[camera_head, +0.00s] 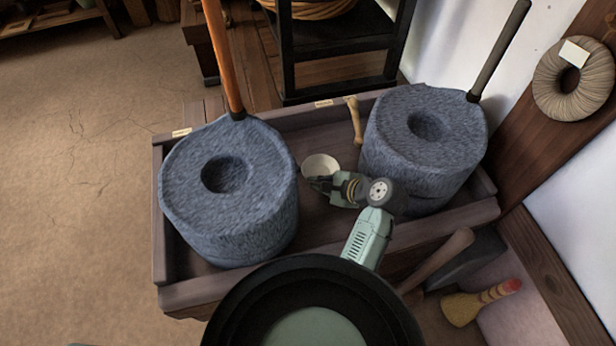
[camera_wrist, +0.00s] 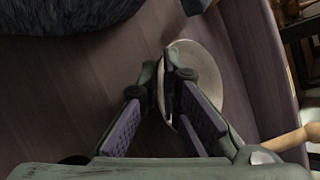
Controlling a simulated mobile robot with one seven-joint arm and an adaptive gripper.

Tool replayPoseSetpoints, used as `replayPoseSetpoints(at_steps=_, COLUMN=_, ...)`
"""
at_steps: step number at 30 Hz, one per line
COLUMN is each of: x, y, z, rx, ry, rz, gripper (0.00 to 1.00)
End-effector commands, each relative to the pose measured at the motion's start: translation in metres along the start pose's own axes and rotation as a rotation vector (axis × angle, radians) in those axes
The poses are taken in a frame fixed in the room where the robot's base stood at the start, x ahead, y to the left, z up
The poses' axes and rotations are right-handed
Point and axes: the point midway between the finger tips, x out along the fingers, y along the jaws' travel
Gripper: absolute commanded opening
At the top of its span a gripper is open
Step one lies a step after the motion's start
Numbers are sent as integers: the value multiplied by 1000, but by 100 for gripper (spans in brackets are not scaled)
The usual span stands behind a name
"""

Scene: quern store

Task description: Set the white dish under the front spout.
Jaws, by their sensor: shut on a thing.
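The small white dish (camera_head: 320,165) is between the two blue-grey stone querns, over the wooden trough. My gripper (camera_head: 319,184) reaches in from the right and is at the dish's near edge. In the wrist view my gripper (camera_wrist: 170,86) is shut on the rim of the dish (camera_wrist: 210,72), with one finger on each side of the wall. Whether the dish touches the trough floor I cannot tell. The left quern (camera_head: 270,210) and right quern (camera_head: 415,165) each have a round hollow on top. I cannot make out a spout on either.
The trough (camera_head: 160,235) has raised walls around both querns. A pale wooden tool (camera_head: 355,122) leans at its back wall, behind the dish. An orange handle (camera_head: 223,60) and a dark handle (camera_head: 500,50) rise from the querns. A brush (camera_head: 480,302) lies at lower right.

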Motion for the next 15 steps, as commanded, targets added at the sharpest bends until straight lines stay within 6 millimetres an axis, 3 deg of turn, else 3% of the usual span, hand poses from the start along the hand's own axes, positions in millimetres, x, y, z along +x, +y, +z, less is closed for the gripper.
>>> replayPoseSetpoints(at_steps=8, x=30, y=-17, z=18, rx=-4, ry=-2, rz=1, gripper=0)
replayPoseSetpoints(at_steps=15, x=39, y=-10, z=10, rx=0, ry=0, rz=-1, gripper=0)
